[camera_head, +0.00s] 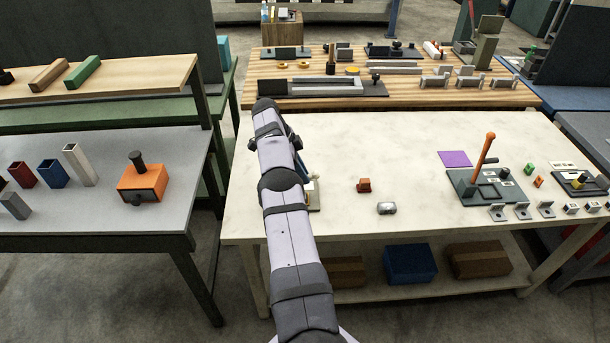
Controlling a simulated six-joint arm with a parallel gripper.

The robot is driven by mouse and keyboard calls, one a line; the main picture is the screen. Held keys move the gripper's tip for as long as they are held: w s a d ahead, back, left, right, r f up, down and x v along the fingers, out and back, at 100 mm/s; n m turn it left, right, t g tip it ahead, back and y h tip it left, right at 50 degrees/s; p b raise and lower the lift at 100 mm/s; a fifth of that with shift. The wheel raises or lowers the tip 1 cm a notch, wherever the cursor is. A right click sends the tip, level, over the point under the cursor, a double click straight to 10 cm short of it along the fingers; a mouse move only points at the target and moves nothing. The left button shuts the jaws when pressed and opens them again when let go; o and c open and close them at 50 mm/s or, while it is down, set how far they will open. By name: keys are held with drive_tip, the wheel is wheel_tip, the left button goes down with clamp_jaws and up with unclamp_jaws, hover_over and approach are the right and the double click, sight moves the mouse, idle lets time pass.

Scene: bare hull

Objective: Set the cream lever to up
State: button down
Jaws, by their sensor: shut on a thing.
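My arm reaches from the bottom of the view over the cream-topped table (345,215). Its own links cover most of the work spot. My gripper (307,172) shows only as a sliver to the right of the arm, low over the table, and its fingertips are mostly hidden. It is shut on a small cream part, which I take to be the cream lever (311,187). The lever's grey base plate (314,207) shows only at its right edge. The lever's angle cannot be made out.
The table is clear between the arm and the orange block.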

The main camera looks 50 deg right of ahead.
drive_tip(key=c, duration=1.7)
unclamp_jaws()
drive_tip(key=shift+r, duration=0.85)
wheel_tip(320, 180, up, 8)
drive_tip(key=p, duration=0.6)
drive_tip(key=shift+r, duration=0.15)
